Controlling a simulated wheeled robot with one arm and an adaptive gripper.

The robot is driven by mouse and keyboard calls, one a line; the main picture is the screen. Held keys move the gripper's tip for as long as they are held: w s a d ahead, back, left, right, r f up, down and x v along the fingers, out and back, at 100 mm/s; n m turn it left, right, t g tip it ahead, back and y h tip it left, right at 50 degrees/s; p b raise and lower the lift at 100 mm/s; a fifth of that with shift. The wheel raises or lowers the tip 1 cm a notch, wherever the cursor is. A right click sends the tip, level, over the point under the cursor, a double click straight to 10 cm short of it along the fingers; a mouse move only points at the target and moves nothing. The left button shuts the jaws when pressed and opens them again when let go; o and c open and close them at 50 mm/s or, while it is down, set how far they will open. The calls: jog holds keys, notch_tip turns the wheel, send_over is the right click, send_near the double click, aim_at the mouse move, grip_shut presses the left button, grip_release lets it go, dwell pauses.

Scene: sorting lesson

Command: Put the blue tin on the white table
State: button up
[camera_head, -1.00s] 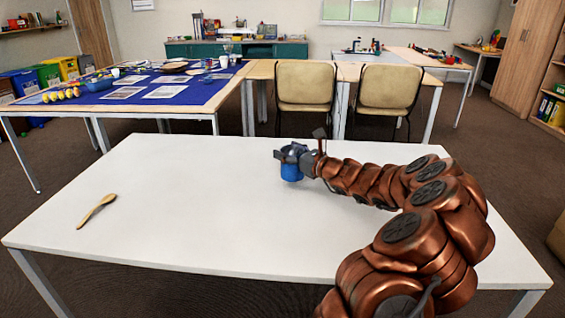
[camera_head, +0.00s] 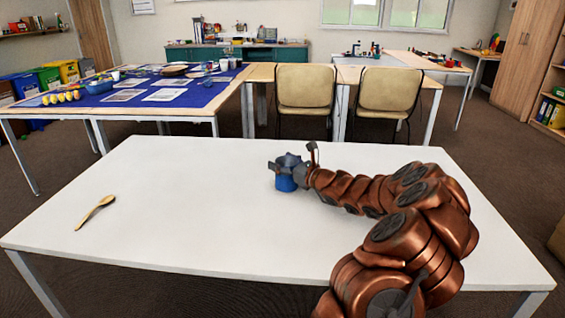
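The blue tin (camera_head: 286,184) is upright at the far middle part of the white table (camera_head: 180,215). My gripper (camera_head: 287,167) is around the upper part of the tin, with its fingers closed on it. The gripper hides the tin's top. The tin's base is at or very near the table top; I cannot tell whether it touches.
A wooden spoon (camera_head: 95,212) lies at the left of the white table. The table's middle and left are otherwise clear. Two chairs (camera_head: 305,90) stand behind it, and a table with a blue cloth (camera_head: 205,94) stands at the back left.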

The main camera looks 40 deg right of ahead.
jog(key=o, duration=0.4)
jog(key=shift+r, duration=0.1)
jog(key=shift+s+r, duration=0.1)
jog(key=shift+s, duration=0.05)
jog(key=s, duration=0.4)
jog(key=s+d, duration=0.1)
jog(key=s, duration=0.2)
jog(key=s+d+p, duration=0.1)
jog(key=s, duration=0.3)
jog(key=shift+s+d, duration=0.1)
jog(key=shift+s, duration=0.2)
